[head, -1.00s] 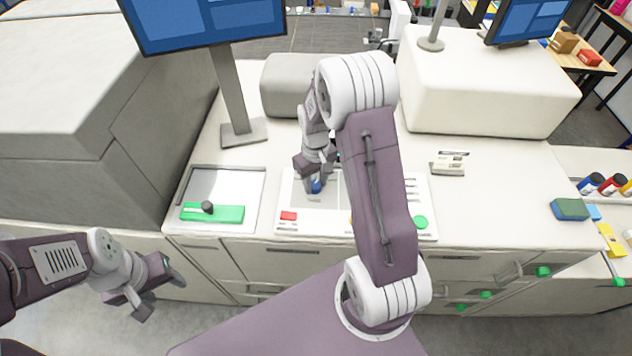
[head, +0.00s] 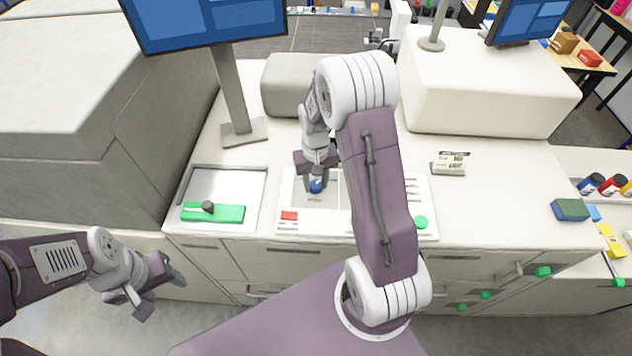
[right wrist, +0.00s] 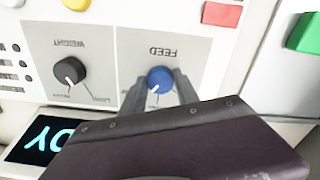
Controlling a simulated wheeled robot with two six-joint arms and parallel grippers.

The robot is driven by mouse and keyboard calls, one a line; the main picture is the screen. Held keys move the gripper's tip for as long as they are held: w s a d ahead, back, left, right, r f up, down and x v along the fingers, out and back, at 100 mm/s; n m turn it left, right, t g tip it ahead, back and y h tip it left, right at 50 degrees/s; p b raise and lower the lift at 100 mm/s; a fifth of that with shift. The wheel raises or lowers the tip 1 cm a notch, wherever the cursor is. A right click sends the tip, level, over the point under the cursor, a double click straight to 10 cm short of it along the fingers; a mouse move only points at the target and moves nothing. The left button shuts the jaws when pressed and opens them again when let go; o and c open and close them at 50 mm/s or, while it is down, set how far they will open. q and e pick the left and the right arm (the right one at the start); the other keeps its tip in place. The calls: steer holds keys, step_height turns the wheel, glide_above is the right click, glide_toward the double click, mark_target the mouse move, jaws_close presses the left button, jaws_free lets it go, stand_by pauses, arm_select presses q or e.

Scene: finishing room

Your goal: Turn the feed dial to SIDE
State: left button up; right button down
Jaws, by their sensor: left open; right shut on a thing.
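The blue feed dial (right wrist: 160,80) sits on the white control panel under the upside-down word FEED in the right wrist view. It also shows in the head view (head: 316,187). My right gripper (right wrist: 160,86) is shut on the dial, one finger on each side. A white pointer mark shows at the dial's edge; the position labels near it are hidden by the fingers or too small to read. My left gripper (head: 150,289) is open and empty, low at the left in front of the counter.
A black weight dial (right wrist: 69,72) is beside the feed dial. A red button (head: 289,216) and a green button (head: 421,222) are on the panel. A tray with a green bar (head: 227,214) lies left of it. A monitor stand (head: 237,95) rises behind.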

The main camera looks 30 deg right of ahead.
mark_target(315, 183)
steer(key=shift+w+r+m, duration=0.1)
steer(key=shift+w+m, duration=0.15)
steer(key=shift+m, duration=0.55)
stand_by(1.6)
steer(key=c, duration=0.9)
jaws_free()
steer(key=shift+d, duration=0.1)
step_height(315, 183, up, 9)
steer(key=b, duration=0.2)
